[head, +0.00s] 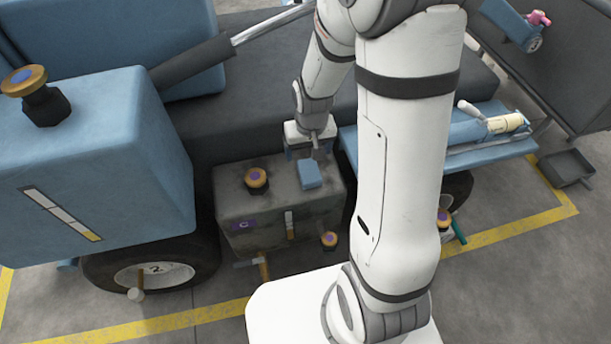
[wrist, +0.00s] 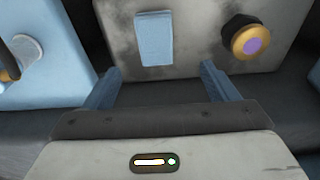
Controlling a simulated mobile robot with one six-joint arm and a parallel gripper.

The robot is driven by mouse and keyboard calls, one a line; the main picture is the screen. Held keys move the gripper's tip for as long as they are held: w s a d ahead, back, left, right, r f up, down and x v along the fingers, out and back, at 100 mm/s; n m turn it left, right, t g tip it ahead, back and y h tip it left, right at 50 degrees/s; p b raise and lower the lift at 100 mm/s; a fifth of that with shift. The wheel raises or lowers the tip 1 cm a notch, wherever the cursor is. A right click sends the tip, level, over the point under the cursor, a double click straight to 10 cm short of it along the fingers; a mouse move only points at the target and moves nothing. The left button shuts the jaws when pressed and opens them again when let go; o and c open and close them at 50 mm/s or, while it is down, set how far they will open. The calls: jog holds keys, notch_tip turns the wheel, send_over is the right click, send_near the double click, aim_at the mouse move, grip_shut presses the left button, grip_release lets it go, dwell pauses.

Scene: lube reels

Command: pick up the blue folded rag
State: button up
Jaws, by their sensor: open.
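The blue folded rag (head: 311,174) is a small light-blue block lying on top of a grey box (head: 255,212) marked C, near the right part of its top. In the wrist view the rag (wrist: 154,39) shows ahead of the fingers, left of a dark cap with a yellow ring. My gripper (head: 304,153) is just behind the rag in the head view. In the wrist view my gripper (wrist: 158,86) has its two blue fingers wide apart with nothing between them. The rag lies beyond the fingertips, apart from them.
A yellow-ringed cap (head: 257,179) stands on the grey box left of the rag; it also shows in the wrist view (wrist: 246,41). A large blue tank (head: 95,160) stands at left. A blue shelf (head: 490,155) with a cream cylinder (head: 505,123) is at right.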

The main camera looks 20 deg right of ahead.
jog(key=b, duration=0.2)
send_over(309, 170)
jog(key=f, duration=0.6)
jog(key=shift+s+a+f, duration=0.1)
jog(key=shift+s+a, duration=0.25)
jog(key=shift+s, duration=0.05)
jog(key=f, duration=0.1)
jog(key=f+b, duration=0.1)
jog(key=f, duration=0.1)
jog(key=f+b, duration=0.1)
jog(key=f, duration=0.1)
jog(key=shift+w+d+f, duration=0.1)
jog(key=shift+w+d, duration=0.25)
jog(key=c, duration=1.1)
